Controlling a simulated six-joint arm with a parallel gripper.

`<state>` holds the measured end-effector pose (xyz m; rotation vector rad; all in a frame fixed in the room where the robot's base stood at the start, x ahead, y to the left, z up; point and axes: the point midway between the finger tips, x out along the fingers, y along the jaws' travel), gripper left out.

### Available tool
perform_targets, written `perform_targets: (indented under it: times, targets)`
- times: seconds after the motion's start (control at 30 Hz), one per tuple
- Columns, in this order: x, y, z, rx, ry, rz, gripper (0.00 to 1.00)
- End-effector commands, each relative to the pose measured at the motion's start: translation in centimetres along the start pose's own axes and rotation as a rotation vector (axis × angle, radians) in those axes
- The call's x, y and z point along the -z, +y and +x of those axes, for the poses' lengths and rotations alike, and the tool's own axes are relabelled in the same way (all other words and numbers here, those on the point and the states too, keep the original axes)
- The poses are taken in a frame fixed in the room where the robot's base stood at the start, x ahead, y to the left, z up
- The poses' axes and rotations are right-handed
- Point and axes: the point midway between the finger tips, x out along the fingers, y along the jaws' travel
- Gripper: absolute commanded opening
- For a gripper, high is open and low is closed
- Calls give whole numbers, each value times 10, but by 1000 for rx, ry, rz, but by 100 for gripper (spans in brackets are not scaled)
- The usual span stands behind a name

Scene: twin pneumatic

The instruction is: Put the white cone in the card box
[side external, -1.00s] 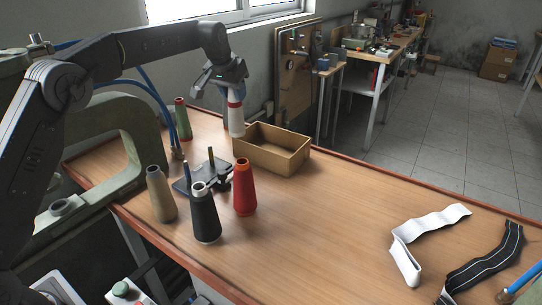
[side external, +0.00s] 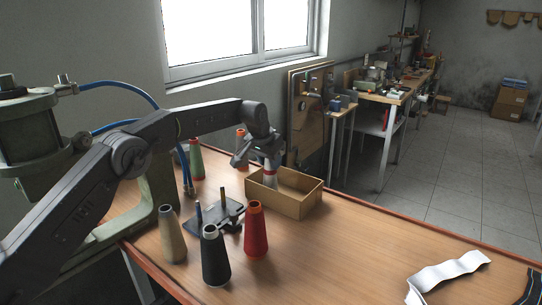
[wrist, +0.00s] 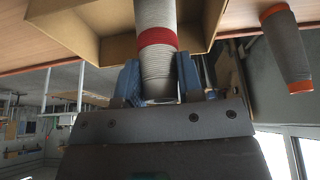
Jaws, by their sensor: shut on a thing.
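The white cone (side external: 271,181) has a red band and hangs roughly upright from my gripper (side external: 266,158). My gripper is shut on the cone near its narrow top end. The card box (side external: 293,206) is an open brown box on the table. In the side view the cone shows at the left part of the box opening, its lower end low among the walls. I cannot tell whether it touches the floor. In the wrist view, the fingers (wrist: 158,78) clasp the cone (wrist: 155,52), with the box wall (wrist: 88,42) close beside it.
A red cone (side external: 255,232), a black cone (side external: 215,262) and a tan cone (side external: 171,238) stand left of the box, near a dark stand (side external: 212,220). A green cone (side external: 196,160) stands behind. A grey-and-orange cone (wrist: 287,48) is near my gripper. White fabric (side external: 448,274) lies right.

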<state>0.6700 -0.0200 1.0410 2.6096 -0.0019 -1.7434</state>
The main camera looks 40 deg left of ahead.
Motion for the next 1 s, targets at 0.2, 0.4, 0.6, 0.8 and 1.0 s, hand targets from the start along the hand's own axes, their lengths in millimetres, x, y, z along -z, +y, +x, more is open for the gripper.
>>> perform_targets:
  times: [0.2, 0.4, 0.6, 0.8, 1.0]
  targets:
    - [-1, 0, 2, 0, 2, 0, 1]
    - [-2, 0, 4, 0, 1, 0, 1]
    - [-2, 0, 5, 0, 1, 0, 50]
    - [-2, 0, 5, 0, 1, 0, 60]
    - [-1, 0, 2, 0, 2, 0, 60]
